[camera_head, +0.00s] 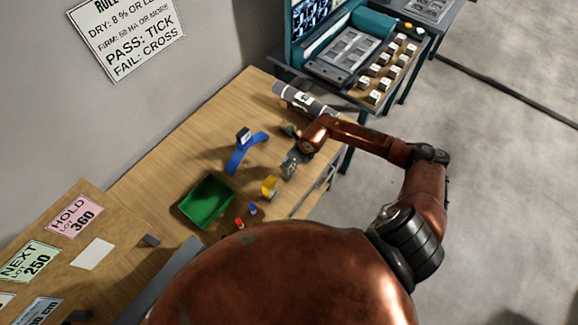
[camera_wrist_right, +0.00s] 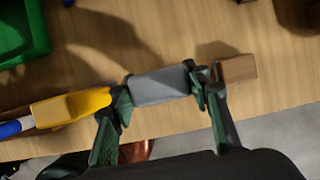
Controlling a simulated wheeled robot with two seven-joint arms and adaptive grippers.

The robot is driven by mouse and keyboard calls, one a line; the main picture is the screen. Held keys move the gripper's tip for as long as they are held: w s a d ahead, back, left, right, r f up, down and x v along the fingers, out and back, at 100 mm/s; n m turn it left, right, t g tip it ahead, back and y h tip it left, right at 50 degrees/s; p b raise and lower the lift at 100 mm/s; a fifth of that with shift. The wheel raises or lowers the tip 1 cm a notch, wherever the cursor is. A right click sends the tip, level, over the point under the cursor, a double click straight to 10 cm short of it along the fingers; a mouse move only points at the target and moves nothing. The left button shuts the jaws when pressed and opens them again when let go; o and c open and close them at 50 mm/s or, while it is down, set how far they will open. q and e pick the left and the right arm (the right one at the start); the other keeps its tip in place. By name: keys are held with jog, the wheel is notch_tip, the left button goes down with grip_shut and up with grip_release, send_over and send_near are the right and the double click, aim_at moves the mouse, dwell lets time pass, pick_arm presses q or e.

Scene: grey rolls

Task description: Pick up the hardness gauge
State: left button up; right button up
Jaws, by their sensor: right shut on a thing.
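My right gripper (camera_head: 290,168) is low over the wooden bench. In the right wrist view, its green fingers (camera_wrist_right: 160,90) are shut on a grey block-shaped thing (camera_wrist_right: 158,87), which appears to be the hardness gauge. One finger presses on each end of it. No markings on it can be read, and I cannot tell whether it is clear of the bench. A yellow thing (camera_wrist_right: 75,106) lies right beside the left finger, and it also shows in the head view (camera_head: 269,184). My left gripper is not in view.
A brown block (camera_wrist_right: 237,68) is beside the right finger. A green tray (camera_head: 206,201), small red (camera_head: 239,222) and blue (camera_head: 253,210) items and a blue stand (camera_head: 243,157) are on the bench. A grey roll (camera_head: 304,100) lies at the far end, near a console (camera_head: 350,55).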

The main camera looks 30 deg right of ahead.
jog(key=shift+r, duration=0.1)
grip_shut()
jog(key=shift+w+r+b, duration=0.1)
jog(key=shift+r+b, duration=0.25)
jog(key=shift+r, duration=0.2)
jog(key=s+a+r+b, duration=0.2)
jog(key=s+r+b, duration=0.2)
jog(key=s+r, duration=0.7)
jog(key=s, duration=0.3)
jog(key=shift+a+r, duration=0.15)
jog(key=shift+r, duration=0.25)
jog(key=o, duration=1.1)
grip_release()
jog(key=c, duration=0.6)
jog(key=shift+r+p, duration=0.3)
jog(key=shift+r, duration=1.2)
